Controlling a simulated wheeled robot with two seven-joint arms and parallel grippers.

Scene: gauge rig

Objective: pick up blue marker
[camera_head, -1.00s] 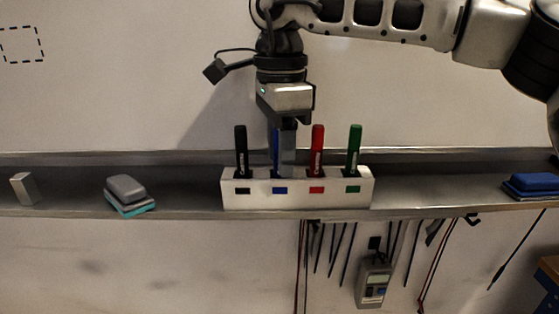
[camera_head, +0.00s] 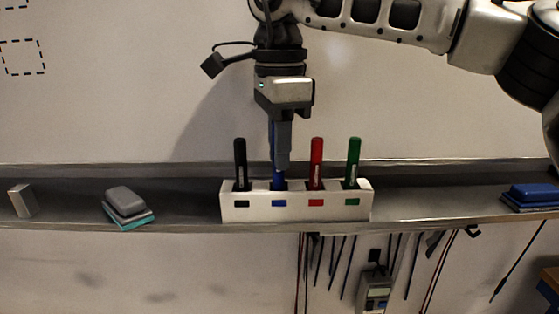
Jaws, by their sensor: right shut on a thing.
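The blue marker (camera_head: 275,176) stands upright in the white holder (camera_head: 295,211), in the slot with the blue label, second from the left. My right gripper (camera_head: 281,160) points down over that slot and is shut on the blue marker. Its fingers hide most of the marker; a strip of blue shows at their left side and below the tips. The black marker (camera_head: 240,163) stands to its left, and the red marker (camera_head: 317,163) and green marker (camera_head: 353,162) to its right, all upright in their slots. My left gripper is not in view.
The holder stands on a long grey tray (camera_head: 430,200) below the whiteboard (camera_head: 120,90). A grey eraser (camera_head: 126,203) and a small grey block (camera_head: 22,201) lie left, a blue eraser (camera_head: 531,196) far right. Cables and a meter (camera_head: 375,290) hang below.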

